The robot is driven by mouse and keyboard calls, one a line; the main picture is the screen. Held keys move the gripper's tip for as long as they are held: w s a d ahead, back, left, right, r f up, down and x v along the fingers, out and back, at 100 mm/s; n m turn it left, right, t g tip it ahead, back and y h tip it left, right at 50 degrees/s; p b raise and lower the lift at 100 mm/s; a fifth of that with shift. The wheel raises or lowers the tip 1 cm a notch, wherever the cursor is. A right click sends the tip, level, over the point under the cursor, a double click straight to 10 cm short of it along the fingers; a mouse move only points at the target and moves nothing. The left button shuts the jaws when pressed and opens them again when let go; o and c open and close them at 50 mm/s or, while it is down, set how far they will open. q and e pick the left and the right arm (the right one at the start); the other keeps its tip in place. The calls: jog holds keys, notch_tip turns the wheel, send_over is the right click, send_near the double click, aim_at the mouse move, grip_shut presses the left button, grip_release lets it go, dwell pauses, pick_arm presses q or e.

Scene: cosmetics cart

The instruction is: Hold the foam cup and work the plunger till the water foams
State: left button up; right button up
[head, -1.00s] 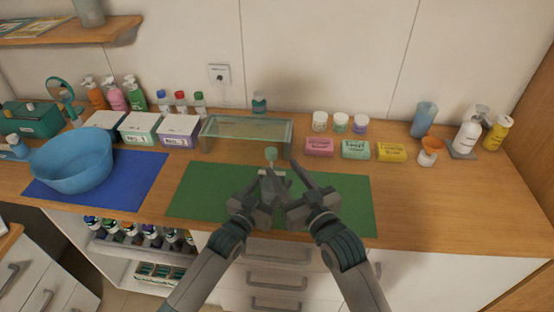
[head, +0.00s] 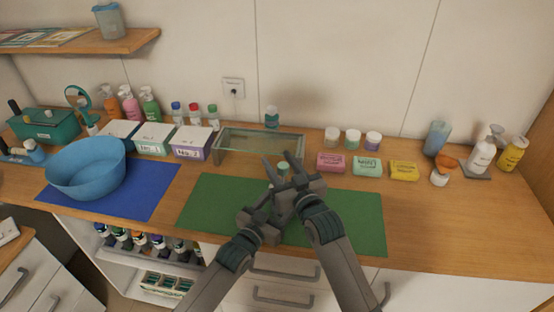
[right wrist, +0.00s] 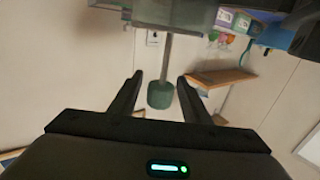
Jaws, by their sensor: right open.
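The plunger's teal knob (head: 283,168) shows above the green mat (head: 345,220) in the head view. In the right wrist view the knob (right wrist: 161,94) sits on a thin grey rod (right wrist: 167,60), between my right fingers and a little beyond their tips. My right gripper (head: 280,163) is open and empty. The grey foam cup (right wrist: 172,12) is cut off at the top of the right wrist view and mostly hidden by my grippers in the head view. My left gripper (head: 268,198) is low beside the cup; its fingertips are too covered to tell their grip.
A glass tank (head: 258,144) stands just behind the mat. Pink, green and yellow soap boxes (head: 366,167) stand to its right. A blue bowl (head: 88,170) stands on a blue mat at the left. The counter right of the green mat is clear.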

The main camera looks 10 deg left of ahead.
jog(key=shift+w+a, duration=0.4)
jog(key=shift+w, duration=0.2)
grip_shut()
notch_tip(320, 180, down, 5)
jog(key=shift+f, duration=0.15)
grip_release()
jog(key=v, duration=1.2)
